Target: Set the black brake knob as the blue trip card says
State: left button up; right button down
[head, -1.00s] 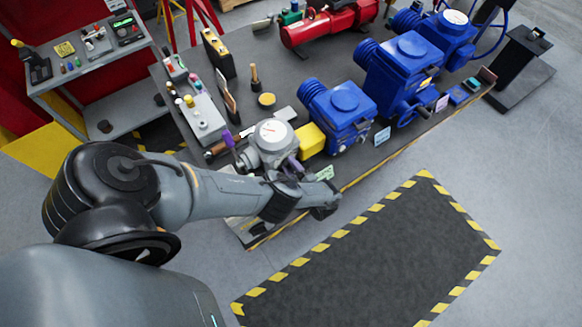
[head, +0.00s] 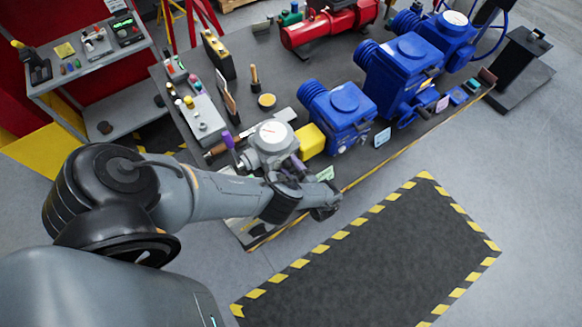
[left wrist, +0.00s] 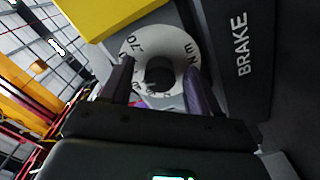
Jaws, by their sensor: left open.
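The black brake knob (left wrist: 160,72) sits in the middle of a pale lettered dial (left wrist: 170,46) in the left wrist view, beside a dark panel marked BRAKE (left wrist: 240,45). My left gripper (left wrist: 158,88) is open, with one finger on each side of the knob; I cannot tell whether either touches it. In the head view this gripper (head: 296,164) is at the grey gauge unit (head: 270,140), and my arm hides the knob there. A light blue card (head: 382,137) stands near the bench's front edge; its text is too small to read. My right gripper is not in view.
A yellow block (head: 310,139) and a blue actuator (head: 340,110) stand just right of the grey unit. A green card (head: 325,173) and a pink card (head: 442,103) are along the bench front. A striped floor mat (head: 370,250) lies clear before the bench (head: 410,137).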

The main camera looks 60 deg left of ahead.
pick_arm(q)
jog(key=shift+d, duration=0.1)
jog(key=w+d+b, duration=0.1)
jog(key=d+b, duration=0.1)
jog(key=d, duration=0.8)
jog(key=shift+d, duration=0.3)
